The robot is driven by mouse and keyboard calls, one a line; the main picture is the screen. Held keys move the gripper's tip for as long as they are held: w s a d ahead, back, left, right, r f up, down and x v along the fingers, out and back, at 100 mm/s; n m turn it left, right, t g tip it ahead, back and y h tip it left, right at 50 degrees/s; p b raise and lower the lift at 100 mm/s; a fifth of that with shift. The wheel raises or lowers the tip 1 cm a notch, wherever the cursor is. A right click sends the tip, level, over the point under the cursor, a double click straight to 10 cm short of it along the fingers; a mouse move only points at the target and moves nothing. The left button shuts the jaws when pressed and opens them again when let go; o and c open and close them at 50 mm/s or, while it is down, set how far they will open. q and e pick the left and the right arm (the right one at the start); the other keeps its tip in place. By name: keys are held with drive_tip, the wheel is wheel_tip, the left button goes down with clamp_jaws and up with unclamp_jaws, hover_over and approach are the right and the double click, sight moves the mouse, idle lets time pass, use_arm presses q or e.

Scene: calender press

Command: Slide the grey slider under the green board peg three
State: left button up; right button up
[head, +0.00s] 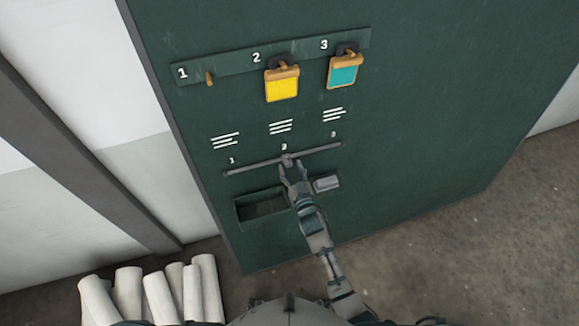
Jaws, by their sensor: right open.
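The grey slider (287,160) sits at the middle of a thin grey rail (252,166) on the green board (430,110), below the small mark 2. The rail's small marks 1 and 3 stand near its left and right ends. Peg three (349,53) is at the upper right and holds a teal tag (343,72). My right gripper (294,171) is open just below the slider, its fingertips close to it. I cannot tell whether they touch it. My left gripper is not in view.
Peg two holds a yellow tag (282,84); peg one (209,77) is bare. Below the rail are an open recessed tray (262,205) and a small grey block or handle (326,184). Several white rolls (158,297) stand at the lower left. The rail's right half looks clear.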

drive_tip(key=shift+w+a, duration=0.1)
drive_tip(key=shift+w, duration=0.4)
drive_tip(key=shift+a, duration=0.2)
drive_tip(key=shift+a, duration=0.15)
clamp_jaws()
